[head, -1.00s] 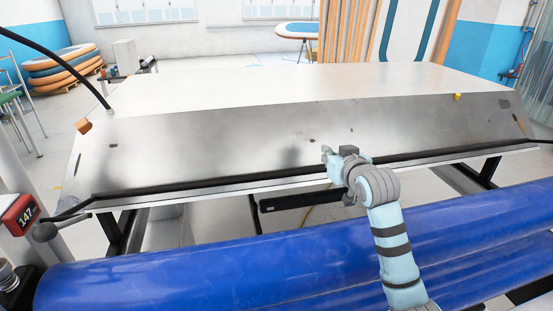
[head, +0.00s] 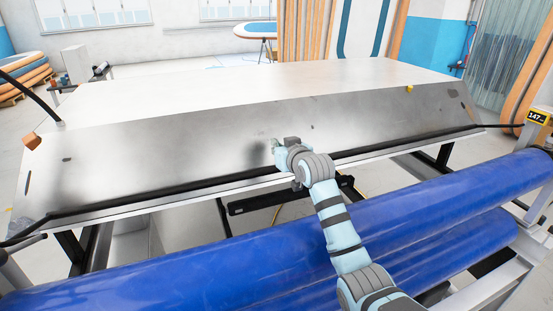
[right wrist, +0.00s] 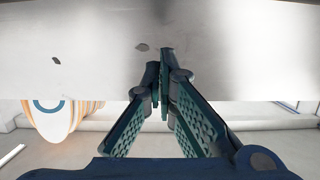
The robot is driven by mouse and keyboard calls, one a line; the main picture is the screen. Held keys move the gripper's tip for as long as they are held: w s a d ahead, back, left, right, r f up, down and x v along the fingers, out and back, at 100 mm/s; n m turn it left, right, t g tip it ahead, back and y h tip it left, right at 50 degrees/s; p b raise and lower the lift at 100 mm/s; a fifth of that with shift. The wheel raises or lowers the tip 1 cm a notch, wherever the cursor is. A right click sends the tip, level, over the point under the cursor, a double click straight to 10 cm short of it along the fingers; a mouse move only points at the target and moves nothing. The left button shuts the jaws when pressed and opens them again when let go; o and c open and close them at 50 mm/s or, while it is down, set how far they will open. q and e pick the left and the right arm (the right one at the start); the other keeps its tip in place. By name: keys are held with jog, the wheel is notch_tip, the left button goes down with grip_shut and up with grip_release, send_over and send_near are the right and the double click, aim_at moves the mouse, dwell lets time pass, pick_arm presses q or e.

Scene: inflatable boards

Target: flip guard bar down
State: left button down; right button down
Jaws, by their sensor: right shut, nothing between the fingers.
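The guard bar appears to be the long black bar (head: 150,196) along the lower front edge of the sloping metal plate (head: 180,150). Its black arms show at both ends. My right gripper (head: 277,151) is shut and empty, just above the bar in front of the plate, near the middle of its length. My forearm crosses in front of part of the bar. In the right wrist view the closed fingers (right wrist: 163,75) point at the bare grey plate (right wrist: 230,50); I cannot tell whether they touch it. The bar does not show there. My left gripper is not in view.
Large blue rollers (head: 200,262) lie across the front, below my right arm. A black foot bar (head: 262,200) hangs under the plate. A box with a 147 display (head: 537,117) stands at the right.

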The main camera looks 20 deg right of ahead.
jog(key=x, duration=0.3)
jog(key=shift+w+f, duration=0.1)
jog(key=shift+w, duration=0.25)
jog(key=shift+s+a+f+p, duration=0.1)
jog(key=shift+s+f+p, duration=0.1)
jog(key=shift+s+f, duration=0.3)
jog(key=shift+s+f+p, duration=0.15)
jog(key=shift+s+f, duration=0.2)
jog(key=shift+f, duration=0.3)
jog(key=shift+s+f, duration=0.4)
jog(key=shift+s, duration=0.15)
jog(key=shift+w+f, duration=0.1)
jog(key=shift+w, duration=0.05)
jog(key=shift+f, duration=0.1)
